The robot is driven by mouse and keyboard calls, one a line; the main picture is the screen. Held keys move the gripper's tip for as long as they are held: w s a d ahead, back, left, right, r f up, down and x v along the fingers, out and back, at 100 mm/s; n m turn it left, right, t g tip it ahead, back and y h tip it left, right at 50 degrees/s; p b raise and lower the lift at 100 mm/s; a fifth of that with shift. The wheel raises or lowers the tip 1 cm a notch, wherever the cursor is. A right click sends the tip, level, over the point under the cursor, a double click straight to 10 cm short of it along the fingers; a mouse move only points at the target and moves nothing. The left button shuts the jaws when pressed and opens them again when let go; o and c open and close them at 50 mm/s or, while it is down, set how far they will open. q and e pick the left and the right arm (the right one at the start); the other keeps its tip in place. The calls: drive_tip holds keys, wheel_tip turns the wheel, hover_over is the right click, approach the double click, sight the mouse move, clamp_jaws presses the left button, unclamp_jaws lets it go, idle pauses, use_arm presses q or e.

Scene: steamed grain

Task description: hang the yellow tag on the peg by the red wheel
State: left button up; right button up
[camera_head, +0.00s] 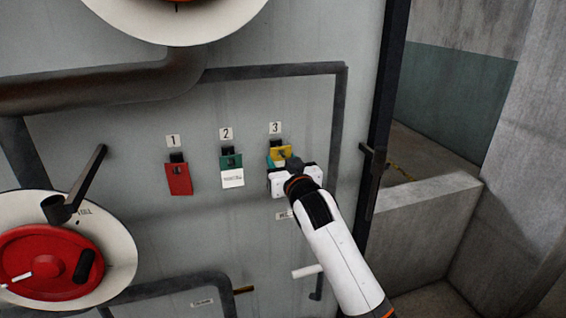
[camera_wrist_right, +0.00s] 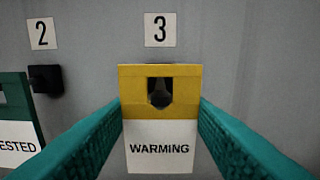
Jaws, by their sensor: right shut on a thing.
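The yellow tag (camera_wrist_right: 132,85) has a white lower part reading "WARMING". It hangs upright in front of the wall under label 3, with a dark peg (camera_wrist_right: 160,93) showing through its hole. In the head view the yellow tag (camera_head: 275,152) is partly hidden by my right gripper (camera_head: 283,162). My right gripper is shut on the tag, its teal fingers at the tag's two sides in the wrist view. The red wheel (camera_head: 45,262) sits on a white round plate at the lower left. A short brass-coloured stub (camera_head: 243,290) sticks out right of it. My left gripper is not in view.
A red tag (camera_head: 178,180) hangs under label 1 and a green and white tag (camera_head: 231,178) under label 2. A dark lever (camera_head: 88,178) stands out above the red wheel. Pipes (camera_head: 110,85) run along the wall. A white handle (camera_head: 306,271) sticks out below my right gripper.

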sight(281, 160)
drive_tip(key=shift+s+d, duration=0.1)
drive_tip(key=shift+s, duration=0.2)
drive_tip(key=shift+p+v, duration=0.95)
drive_tip(key=shift+v, duration=0.4)
drive_tip(key=shift+s, duration=0.1)
drive_tip(key=v, duration=0.6)
idle(0.6)
